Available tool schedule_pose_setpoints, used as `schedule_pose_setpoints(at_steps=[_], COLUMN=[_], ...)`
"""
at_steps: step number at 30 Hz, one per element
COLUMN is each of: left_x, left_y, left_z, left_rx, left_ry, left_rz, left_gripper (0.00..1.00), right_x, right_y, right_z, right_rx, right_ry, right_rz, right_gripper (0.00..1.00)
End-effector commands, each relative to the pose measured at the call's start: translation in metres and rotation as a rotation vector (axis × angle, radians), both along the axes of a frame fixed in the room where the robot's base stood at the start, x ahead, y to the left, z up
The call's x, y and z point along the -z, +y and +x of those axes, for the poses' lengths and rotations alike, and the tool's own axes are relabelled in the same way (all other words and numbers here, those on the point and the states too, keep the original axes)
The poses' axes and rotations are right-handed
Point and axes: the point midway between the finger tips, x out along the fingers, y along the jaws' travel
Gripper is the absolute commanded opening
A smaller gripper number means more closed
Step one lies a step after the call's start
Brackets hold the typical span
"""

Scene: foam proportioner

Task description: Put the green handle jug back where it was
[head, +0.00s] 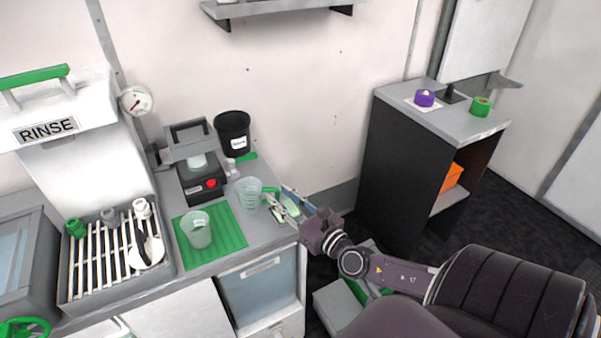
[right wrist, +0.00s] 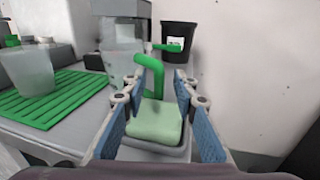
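The clear jug with a green handle (head: 249,194) stands upright on the grey counter, at the back right edge of the green ribbed mat (head: 222,243). Its handle points right. My right gripper (head: 285,207) reaches in from the right, beside the handle. In the right wrist view its blue-padded fingers (right wrist: 158,88) are apart, with the handle showing in the gap between them. My left gripper is out of view.
A second clear jug (head: 196,230) stands on the mat. A pale green sponge (right wrist: 155,119) in a grey tray sits low between my fingers' view. A black bin (head: 232,134) and a black device with a red button (head: 200,178) stand behind. A slatted rinse rack (head: 105,257) is left.

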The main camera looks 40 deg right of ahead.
Motion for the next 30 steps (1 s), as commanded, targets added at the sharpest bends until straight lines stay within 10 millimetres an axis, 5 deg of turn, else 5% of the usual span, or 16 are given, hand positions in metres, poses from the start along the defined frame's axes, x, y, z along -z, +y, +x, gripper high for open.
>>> schedule_pose_setpoints(at_steps=[15,30], left_x=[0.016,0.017], left_y=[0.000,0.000], left_z=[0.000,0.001], left_rx=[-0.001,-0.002], left_ry=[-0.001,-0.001], left_rz=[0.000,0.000], left_gripper=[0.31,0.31], right_x=[0.002,-0.001], right_y=[0.001,0.001], right_z=[-0.070,-0.082], right_rx=[0.000,0.000], right_ry=[0.002,-0.001], right_rz=[-0.001,0.000], right_gripper=[0.27,0.27])
